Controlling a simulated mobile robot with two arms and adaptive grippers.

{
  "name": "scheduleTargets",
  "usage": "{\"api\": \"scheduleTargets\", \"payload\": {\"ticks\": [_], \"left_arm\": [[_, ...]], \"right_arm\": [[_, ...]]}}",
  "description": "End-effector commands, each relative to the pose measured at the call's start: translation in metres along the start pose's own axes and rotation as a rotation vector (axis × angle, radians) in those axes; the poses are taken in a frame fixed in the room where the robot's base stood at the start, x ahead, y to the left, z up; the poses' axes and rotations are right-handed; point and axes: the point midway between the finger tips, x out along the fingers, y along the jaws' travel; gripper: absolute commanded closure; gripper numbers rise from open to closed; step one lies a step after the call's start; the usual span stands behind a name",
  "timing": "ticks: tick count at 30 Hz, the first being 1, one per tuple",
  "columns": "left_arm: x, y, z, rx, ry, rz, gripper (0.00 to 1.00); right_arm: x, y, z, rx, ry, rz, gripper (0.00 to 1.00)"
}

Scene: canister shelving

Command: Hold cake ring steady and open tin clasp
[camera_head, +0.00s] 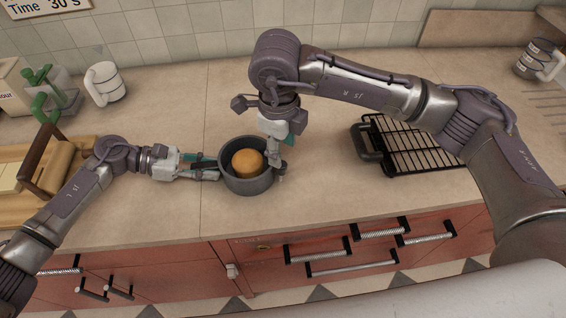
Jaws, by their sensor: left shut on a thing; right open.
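A round dark grey cake ring (247,186) stands on the counter near its front edge. A golden-brown cake (248,163) sits inside it. My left gripper (217,169) comes in from the left and is shut on the ring's left wall. My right gripper (279,168) points down from above at the ring's right side and is open. The clasp is too small to tell apart, as the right fingers cover that side of the ring.
A black wire cooling rack (412,145) lies to the right. A white mug (104,83) and a green-handled item (46,90) stand at the back left, near a wooden board (20,212). Another mug (537,60) is at the far right. Counter between ring and rack is free.

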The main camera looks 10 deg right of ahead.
Motion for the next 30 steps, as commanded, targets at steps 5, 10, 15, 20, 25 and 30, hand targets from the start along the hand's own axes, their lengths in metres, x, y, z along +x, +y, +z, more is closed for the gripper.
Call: {"api": "scheduleTargets", "payload": {"ticks": [5, 10, 15, 20, 25, 30], "left_arm": [[0.0, 0.0, 0.001, 0.0, -0.001, -0.001, 1.0], [0.0, 0.0, 0.001, 0.0, -0.001, -0.001, 1.0], [0.0, 0.0, 0.001, 0.0, -0.001, -0.001, 1.0], [0.0, 0.0, 0.001, 0.0, -0.001, -0.001, 1.0], [0.0, 0.0, 0.001, 0.0, -0.001, -0.001, 1.0], [0.0, 0.0, 0.001, 0.0, -0.001, -0.001, 1.0]], "right_arm": [[0.036, 0.001, -0.001, 0.0, 0.003, 0.003, 0.5], [0.058, 0.001, 0.0, -0.001, 0.001, 0.003, 0.5], [0.067, 0.001, 0.0, -0.002, 0.0, 0.002, 0.5], [0.068, 0.001, 0.0, -0.002, 0.0, 0.001, 0.5], [0.068, 0.001, 0.0, -0.002, -0.001, 0.002, 0.61], [0.067, 0.001, 0.0, -0.002, -0.001, 0.002, 0.9]]}}
